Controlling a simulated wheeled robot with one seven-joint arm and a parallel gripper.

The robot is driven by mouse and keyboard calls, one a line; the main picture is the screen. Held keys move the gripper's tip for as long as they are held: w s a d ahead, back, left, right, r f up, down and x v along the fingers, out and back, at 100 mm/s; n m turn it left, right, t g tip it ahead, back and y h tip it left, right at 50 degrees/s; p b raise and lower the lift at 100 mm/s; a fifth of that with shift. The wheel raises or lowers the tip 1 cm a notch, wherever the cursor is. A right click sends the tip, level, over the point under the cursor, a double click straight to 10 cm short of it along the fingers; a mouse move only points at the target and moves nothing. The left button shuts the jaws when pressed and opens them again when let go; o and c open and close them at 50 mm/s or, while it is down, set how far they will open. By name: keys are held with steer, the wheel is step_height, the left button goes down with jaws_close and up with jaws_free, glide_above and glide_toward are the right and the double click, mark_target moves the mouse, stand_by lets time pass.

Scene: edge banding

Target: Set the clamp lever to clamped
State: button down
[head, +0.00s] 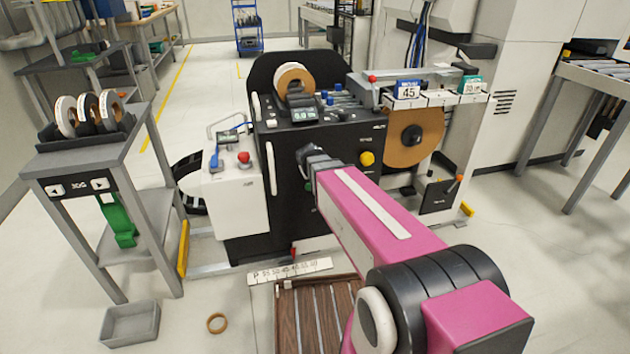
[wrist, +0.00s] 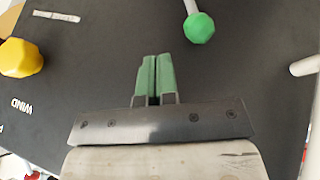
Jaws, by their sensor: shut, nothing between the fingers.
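A lever with a green ball knob (wrist: 199,28) and a pale stem stands at the dark front panel in the wrist view, and I take it for the clamp lever. Its stem runs off the top edge, so its pivot and any position marks are hidden. In the head view my arm covers most of this spot. My gripper (wrist: 155,80) has its green-padded fingers together with nothing between them. The fingertips are beside the green knob, apart from it in the picture. In the head view my gripper (head: 304,153) is in front of the black machine (head: 283,150).
A yellow knob (wrist: 21,58) near the word WIND is on the panel, left in the wrist view. A pale handle (wrist: 305,66) is at the right. A white box (head: 236,195) stands left of the machine. A slatted wooden surface (head: 312,318) lies below my arm.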

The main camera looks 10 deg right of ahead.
steer(key=a+v, duration=0.1)
steer(key=v, duration=0.7)
steer(key=shift+s+a+f, duration=0.25)
